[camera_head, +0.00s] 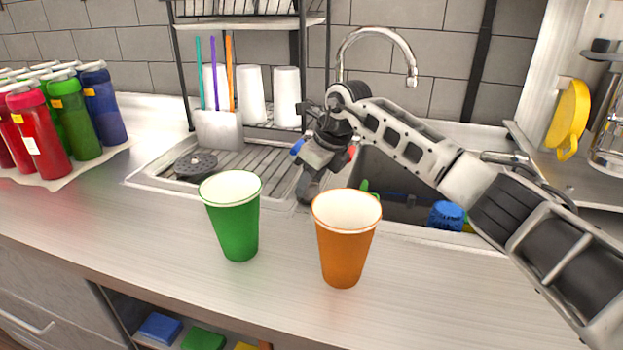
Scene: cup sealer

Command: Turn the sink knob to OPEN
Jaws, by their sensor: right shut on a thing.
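My right arm comes in from the right and reaches over the sink (400,186). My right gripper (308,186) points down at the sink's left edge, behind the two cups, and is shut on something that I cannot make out. Small blue and red parts show on either side of it. The chrome faucet (385,35) arches up behind the arm, and its base is hidden. I cannot make out the sink knob or its setting. My left gripper is not in view.
A green cup (232,222) and an orange cup (343,245) stand upright on the counter in front of the gripper. A ribbed drainboard (228,165) lies left of the sink. Several bottles (75,125) stand at the left. A blue item (446,215) lies in the sink.

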